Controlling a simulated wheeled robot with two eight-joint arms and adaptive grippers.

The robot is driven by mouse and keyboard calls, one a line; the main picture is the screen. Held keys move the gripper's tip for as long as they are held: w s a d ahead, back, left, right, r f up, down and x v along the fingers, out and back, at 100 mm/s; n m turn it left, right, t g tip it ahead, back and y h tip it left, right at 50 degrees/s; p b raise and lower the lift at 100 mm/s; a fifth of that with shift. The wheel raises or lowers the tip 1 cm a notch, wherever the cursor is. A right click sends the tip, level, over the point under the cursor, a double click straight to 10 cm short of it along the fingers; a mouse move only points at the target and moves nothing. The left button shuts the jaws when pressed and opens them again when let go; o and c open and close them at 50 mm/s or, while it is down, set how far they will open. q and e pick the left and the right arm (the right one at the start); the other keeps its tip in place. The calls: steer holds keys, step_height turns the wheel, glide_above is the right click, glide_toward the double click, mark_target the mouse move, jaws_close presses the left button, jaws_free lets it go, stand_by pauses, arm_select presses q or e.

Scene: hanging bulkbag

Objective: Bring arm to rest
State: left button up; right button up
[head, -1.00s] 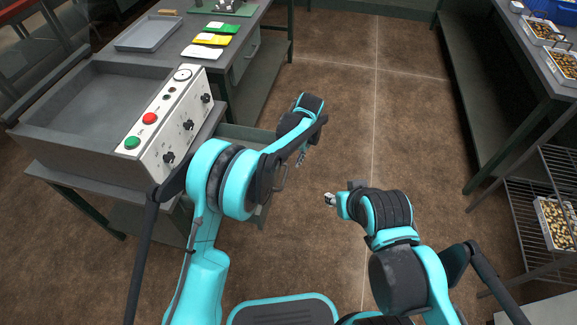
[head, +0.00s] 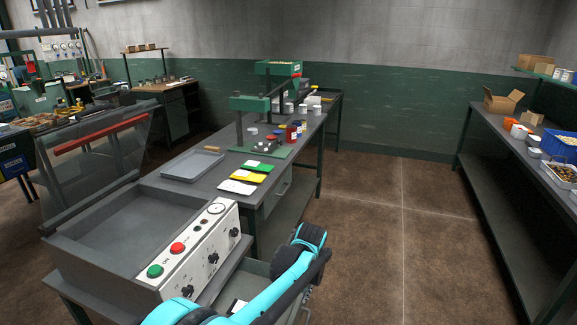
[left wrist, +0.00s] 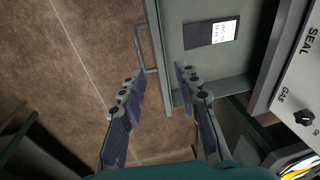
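My left arm (head: 275,290), teal and black, reaches in from the bottom of the head view beside the grey machine. Its fingertips are not visible there. In the left wrist view my left gripper (left wrist: 160,76) is open, with its two fingers apart and nothing between them. I cannot tell whether a finger touches the panel. My right arm and gripper are not in view.
The grey machine (head: 95,262) with red and green buttons stands close to my left arm. Behind it a workbench (head: 212,188) holds a tray (head: 193,165), coloured packets and a green stand. A shelf table (head: 497,165) stands at right. The floor (head: 385,245) between is clear.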

arm_select(q)
steer(key=s+a+r+n+t+h, duration=0.1)
steer(key=s+a+r+n+t, duration=0.15)
steer(key=s+a+r, duration=0.95)
steer(key=s+a+f+t, duration=0.3)
steer(key=s+a, duration=0.5)
steer(key=s, duration=0.4)
steer(key=shift+s+a+f+n, duration=0.15)
steer(key=shift+a+f+n, duration=0.3)
steer(key=shift+f, duration=0.15)
